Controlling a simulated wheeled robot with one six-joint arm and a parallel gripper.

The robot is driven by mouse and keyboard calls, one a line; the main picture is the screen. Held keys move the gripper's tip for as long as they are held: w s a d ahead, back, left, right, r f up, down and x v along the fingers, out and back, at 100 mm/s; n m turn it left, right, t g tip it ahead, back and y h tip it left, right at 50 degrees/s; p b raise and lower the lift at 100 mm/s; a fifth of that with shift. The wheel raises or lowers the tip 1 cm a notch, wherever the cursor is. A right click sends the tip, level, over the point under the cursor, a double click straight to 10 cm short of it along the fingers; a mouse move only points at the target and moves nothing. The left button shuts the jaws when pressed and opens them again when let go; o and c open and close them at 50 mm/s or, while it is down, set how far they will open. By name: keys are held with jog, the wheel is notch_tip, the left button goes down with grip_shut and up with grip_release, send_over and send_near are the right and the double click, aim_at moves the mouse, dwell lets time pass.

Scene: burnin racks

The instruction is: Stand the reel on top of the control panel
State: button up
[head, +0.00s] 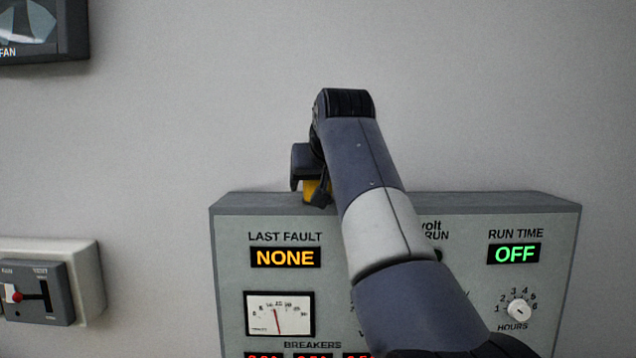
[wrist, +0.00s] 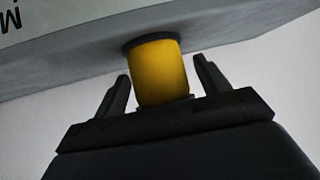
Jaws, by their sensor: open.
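The reel is yellow with a dark flange. In the head view its yellow part (head: 312,191) shows at the top edge of the control panel (head: 400,206), partly hidden by my gripper (head: 316,186). In the wrist view the reel (wrist: 163,75) has its dark flange against the panel's top surface (wrist: 70,50), and it looks upright there. My gripper (wrist: 162,70) is open, with one finger on each side of the reel. Gaps show between both fingers and the reel. The reel's far end is hidden near the gripper's palm.
The grey wall stands close behind the panel. A switch box (head: 88,270) is on the wall at the left, and a dark-framed fan display (head: 75,30) is at the upper left. My arm crosses the panel's front. The panel top is clear to the right.

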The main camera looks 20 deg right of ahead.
jog(key=v, duration=1.2)
jog(key=shift+w, duration=0.1)
